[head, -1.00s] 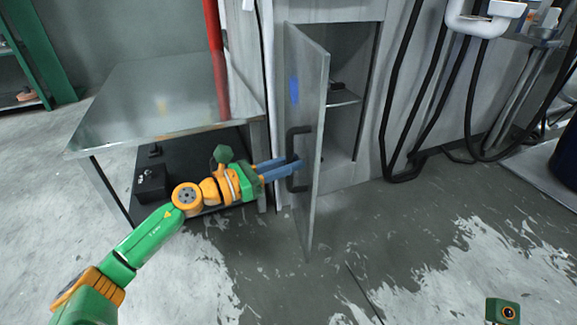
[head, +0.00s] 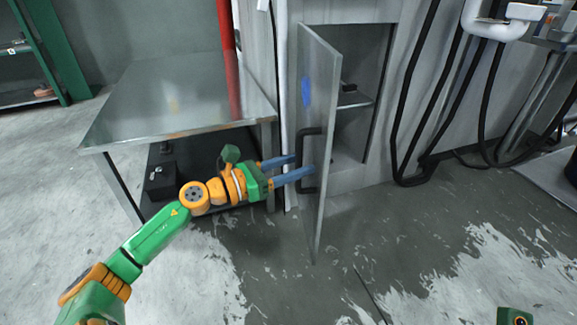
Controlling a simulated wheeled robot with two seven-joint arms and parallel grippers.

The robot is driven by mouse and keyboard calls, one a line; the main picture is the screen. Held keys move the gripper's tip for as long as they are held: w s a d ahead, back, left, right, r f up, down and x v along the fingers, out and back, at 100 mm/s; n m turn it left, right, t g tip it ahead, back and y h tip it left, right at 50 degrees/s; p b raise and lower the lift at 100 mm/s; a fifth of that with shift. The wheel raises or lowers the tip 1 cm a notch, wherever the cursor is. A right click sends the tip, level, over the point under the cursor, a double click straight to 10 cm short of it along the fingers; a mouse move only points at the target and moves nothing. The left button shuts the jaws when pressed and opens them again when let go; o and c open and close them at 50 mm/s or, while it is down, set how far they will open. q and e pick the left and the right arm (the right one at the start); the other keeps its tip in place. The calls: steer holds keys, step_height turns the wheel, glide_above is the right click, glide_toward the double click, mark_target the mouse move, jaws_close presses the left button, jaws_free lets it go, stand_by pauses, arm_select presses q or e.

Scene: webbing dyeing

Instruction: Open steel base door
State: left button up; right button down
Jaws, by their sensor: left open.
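The steel base door (head: 318,110) is a grey panel with a blue mark, swung well out from the cabinet (head: 340,14). The opening behind it shows a shelf (head: 354,99) with a small dark item on it. A black bar handle (head: 303,160) is on the door's face toward my left arm. My left gripper (head: 302,166) is open, its blue fingers pointing right at the handle. The fingertips are at or just short of the handle; contact cannot be told. Of my right arm only a small green part shows at the bottom right edge; its gripper is out of view.
A steel table (head: 180,100) with a lower dark shelf (head: 205,160) and a black box (head: 160,180) stands left of the door. A red post (head: 226,25) rises behind it. Black hoses (head: 408,110) hang at right. The wet floor in front is clear.

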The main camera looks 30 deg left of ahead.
arm_select(q)
steer(key=v, duration=0.6)
steer(key=shift+s+p, duration=0.25)
steer(key=shift+p, duration=0.2)
steer(key=shift+a, duration=0.15)
